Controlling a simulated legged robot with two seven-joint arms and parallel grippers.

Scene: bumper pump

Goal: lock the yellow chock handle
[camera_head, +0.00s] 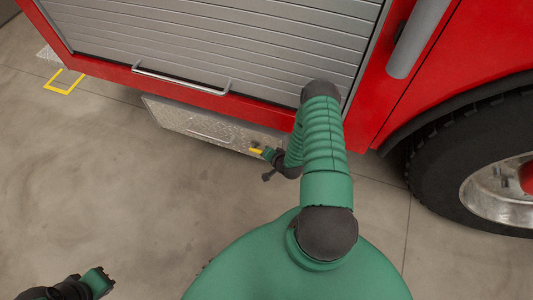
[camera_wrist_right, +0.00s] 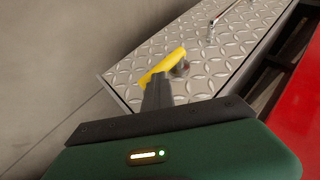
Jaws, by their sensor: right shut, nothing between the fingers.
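The yellow chock handle (camera_wrist_right: 165,66) sits on a silver diamond-plate panel (camera_wrist_right: 130,75) in the right wrist view, beside a small round metal knob (camera_wrist_right: 181,68). In the head view the handle (camera_head: 256,151) is a small yellow bar on the panel (camera_head: 190,121) low on the truck's side. My right gripper (camera_wrist_right: 156,88) is shut and empty, its tips at the handle's lower end and hiding part of it; I cannot tell whether they touch. It also shows in the head view (camera_head: 267,154). My left gripper (camera_head: 105,279) is at the lower left, far from the handle, its fingers unclear.
The red truck's grey roller shutter (camera_head: 220,40) with a long bar handle (camera_head: 180,80) is above the panel. A large black tyre (camera_head: 450,165) stands at the right. A yellow outline (camera_head: 63,82) shows at the upper left. The concrete floor at the left is clear.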

